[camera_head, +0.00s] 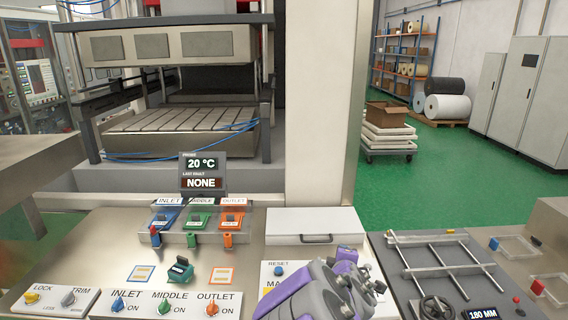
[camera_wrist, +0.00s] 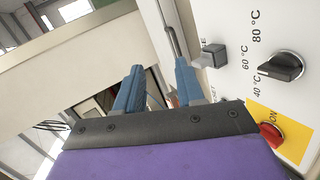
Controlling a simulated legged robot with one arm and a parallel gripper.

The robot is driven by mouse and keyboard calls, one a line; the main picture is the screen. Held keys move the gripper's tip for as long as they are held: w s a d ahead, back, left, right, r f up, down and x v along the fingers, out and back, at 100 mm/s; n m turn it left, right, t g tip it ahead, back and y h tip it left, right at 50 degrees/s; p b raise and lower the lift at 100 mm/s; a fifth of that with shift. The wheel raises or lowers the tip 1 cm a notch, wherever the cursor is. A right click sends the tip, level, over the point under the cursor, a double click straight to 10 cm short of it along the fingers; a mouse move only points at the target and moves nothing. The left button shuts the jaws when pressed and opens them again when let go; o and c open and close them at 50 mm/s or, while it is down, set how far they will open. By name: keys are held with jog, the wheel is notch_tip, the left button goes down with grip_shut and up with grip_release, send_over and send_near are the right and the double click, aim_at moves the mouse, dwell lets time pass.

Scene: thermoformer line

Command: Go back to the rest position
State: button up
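My gripper (camera_wrist: 158,66) shows in the wrist view as two blue fingers standing apart, with nothing between them. In the head view my purple and grey arm is folded at the bottom centre, over part of the reset panel (camera_head: 279,271); the fingers cannot be made out there. In the wrist view the fingers are beside a white panel with a black temperature knob (camera_wrist: 281,66), a red switch (camera_wrist: 271,134) on yellow and a grey button (camera_wrist: 211,56). I cannot tell whether they touch it.
A green connector (camera_head: 180,269) lies on the console between two framed labels. Inlet, middle and outlet sockets (camera_head: 197,221) stand behind it. A closed white box (camera_head: 314,226) stands behind my arm. A clamp frame with a handwheel (camera_head: 436,307) is at right. Green floor is open beyond.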

jog(key=s+d+m+g+h, duration=0.1)
jog(key=s+d+m+g, duration=0.25)
jog(key=s, duration=0.35)
jog(key=s+d+m+g+h, duration=0.1)
jog(key=s+d+m+g, duration=0.1)
jog(key=s+m, duration=0.45)
jog(key=s+a+m+g+y, duration=0.2)
jog(key=s+a+g, duration=0.2)
jog(key=s, duration=1.2)
jog(key=s+a+r+m+g+y, duration=0.1)
jog(key=s+a+g, duration=0.4)
jog(key=s, duration=1.1)
jog(key=shift+m+y, duration=0.8)
jog(key=shift+a, duration=0.1)
